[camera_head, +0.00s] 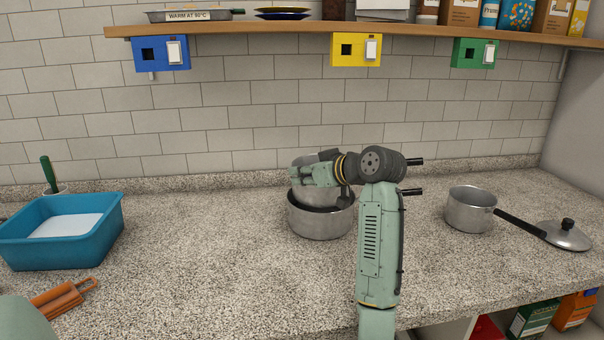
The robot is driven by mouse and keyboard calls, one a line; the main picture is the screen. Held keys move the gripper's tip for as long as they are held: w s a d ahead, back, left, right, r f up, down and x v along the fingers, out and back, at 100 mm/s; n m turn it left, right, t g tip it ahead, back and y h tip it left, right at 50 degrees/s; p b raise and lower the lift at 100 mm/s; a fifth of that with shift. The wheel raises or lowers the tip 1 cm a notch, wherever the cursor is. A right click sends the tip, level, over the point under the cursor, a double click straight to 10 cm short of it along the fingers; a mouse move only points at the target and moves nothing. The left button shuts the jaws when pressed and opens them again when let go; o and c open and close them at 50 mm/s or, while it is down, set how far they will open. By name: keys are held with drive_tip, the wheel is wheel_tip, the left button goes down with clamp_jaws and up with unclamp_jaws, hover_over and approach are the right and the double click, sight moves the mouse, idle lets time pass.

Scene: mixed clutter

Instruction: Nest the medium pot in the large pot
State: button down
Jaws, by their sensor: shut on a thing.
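The large pot (320,222) is a grey metal pot standing on the speckled counter near the middle. A smaller grey pot, the medium pot (316,196), shows at its mouth, with its lower part hidden behind the large pot's front wall. I cannot tell whether it rests on the bottom. My gripper (308,174) is over the two pots and shut on the medium pot. My arm and gripper cover part of the medium pot's rim, and the exact grip is hard to see.
A saucepan (470,210) with a black handle and a lid (566,236) stand at right. A blue tub (60,254) and an orange-brown item (62,298) are at left. A shelf (270,28) runs above. The counter (215,245) is clear left of the pots.

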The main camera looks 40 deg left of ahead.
drive_tip(key=shift+f, duration=0.3)
drive_tip(key=shift+s+f, duration=0.1)
drive_tip(key=shift+f, duration=0.05)
drive_tip(key=c, duration=1.6)
unclamp_jaws()
drive_tip(key=shift+f, duration=0.15)
drive_tip(key=shift+o, duration=0.3)
drive_tip(key=shift+f, duration=0.15)
drive_tip(key=o, duration=0.4)
drive_tip(key=shift+c, duration=0.2)
drive_tip(key=shift+r+p, duration=0.4)
drive_tip(key=shift+r, duration=3.3)
